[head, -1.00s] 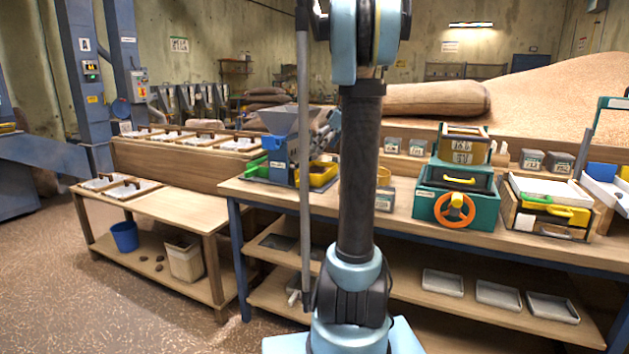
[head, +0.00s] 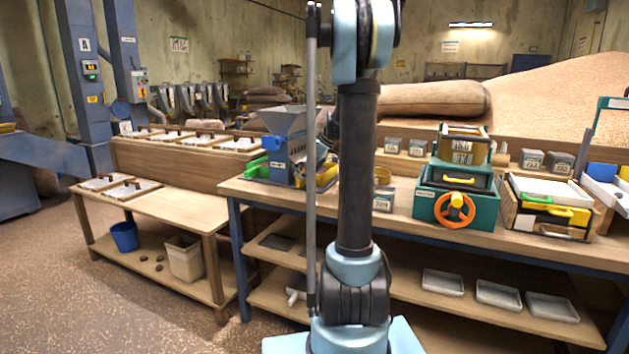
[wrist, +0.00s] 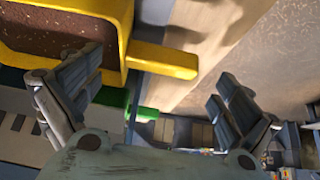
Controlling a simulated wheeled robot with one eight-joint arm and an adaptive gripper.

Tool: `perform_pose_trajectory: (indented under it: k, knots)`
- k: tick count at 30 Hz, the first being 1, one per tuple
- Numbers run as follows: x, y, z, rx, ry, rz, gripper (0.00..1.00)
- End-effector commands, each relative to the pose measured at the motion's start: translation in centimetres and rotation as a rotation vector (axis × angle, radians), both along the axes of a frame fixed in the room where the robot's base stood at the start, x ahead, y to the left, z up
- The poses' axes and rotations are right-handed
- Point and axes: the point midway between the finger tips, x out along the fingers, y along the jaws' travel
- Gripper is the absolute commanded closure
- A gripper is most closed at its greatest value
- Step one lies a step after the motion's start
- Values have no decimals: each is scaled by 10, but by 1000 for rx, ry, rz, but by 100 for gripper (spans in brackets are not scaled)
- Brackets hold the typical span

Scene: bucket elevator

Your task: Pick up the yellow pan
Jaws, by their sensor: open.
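The yellow pan (wrist: 115,45) fills the upper left of the wrist view, with dark brown, speckled material inside. Its short yellow handle (wrist: 165,60) points right, into the space between the fingers. My gripper (wrist: 150,100) is open, one finger left beside the pan's wall and the other well right of the handle; I see no grip on it. In the head view the yellow pan (head: 326,174) sits on the bench by the blue hopper machine (head: 288,150), partly hidden by my arm. My gripper is mostly hidden there.
A green handle (wrist: 146,113) lies just below the yellow pan in the wrist view. The wooden bench (head: 400,228) also carries a teal box with an orange wheel (head: 455,209) and a tray with yellow and green handles (head: 548,208). Small labelled boxes stand behind.

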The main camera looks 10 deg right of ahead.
Motion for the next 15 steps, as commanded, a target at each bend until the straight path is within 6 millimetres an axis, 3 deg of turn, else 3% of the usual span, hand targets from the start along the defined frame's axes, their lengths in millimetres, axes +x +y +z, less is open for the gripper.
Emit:
perform_pose_trajectory:
  k: [6,15]
  knots:
    - [8,12,-25,0,0,2,3]
    - [11,15,-31,0,0,0,3]
